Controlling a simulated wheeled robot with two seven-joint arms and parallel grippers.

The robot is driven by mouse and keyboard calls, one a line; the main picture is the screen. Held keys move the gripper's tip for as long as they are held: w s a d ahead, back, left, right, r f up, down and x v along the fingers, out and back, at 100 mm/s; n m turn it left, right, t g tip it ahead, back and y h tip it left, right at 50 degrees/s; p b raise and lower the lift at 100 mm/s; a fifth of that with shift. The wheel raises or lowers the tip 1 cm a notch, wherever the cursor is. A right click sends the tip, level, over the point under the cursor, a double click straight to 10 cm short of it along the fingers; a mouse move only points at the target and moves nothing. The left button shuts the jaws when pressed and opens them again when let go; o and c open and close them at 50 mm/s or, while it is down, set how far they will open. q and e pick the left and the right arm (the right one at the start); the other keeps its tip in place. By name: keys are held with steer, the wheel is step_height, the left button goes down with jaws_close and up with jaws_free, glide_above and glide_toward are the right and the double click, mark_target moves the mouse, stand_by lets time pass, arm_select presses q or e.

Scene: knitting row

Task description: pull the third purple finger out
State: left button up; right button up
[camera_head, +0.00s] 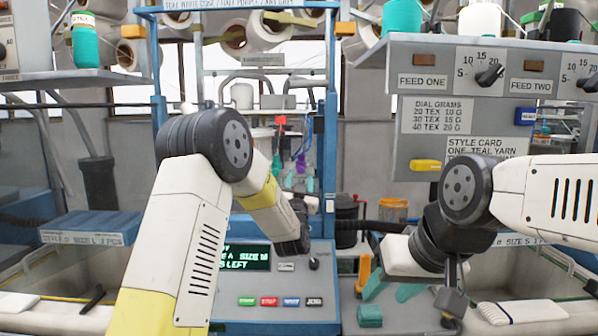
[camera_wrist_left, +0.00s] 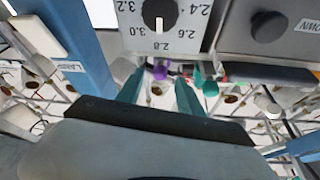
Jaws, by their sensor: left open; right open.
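My left gripper (camera_wrist_left: 160,84) is open in the left wrist view, its two teal fingers pointing away from the camera. A small purple piece (camera_wrist_left: 160,71) shows between and beyond its fingertips, below the dial panel; I see no contact. In the head view, small purple pieces (camera_head: 301,164) hang in the blue-framed machine, beyond my left wrist. Which is the third I cannot tell.
The blue machine frame (camera_head: 159,150) rises beside my left arm. A panel with coloured buttons (camera_head: 268,301) lies below my left wrist. A grey feed panel (camera_head: 450,92) overhangs the right side. A teal part (camera_wrist_left: 210,88) sits right of my left fingers.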

mark_target(301, 172)
arm_select(q)
steer(key=x, duration=0.5)
steer(key=shift+c, duration=0.2)
steer(key=shift+s, duration=0.1)
jaws_close()
stand_by(1.1)
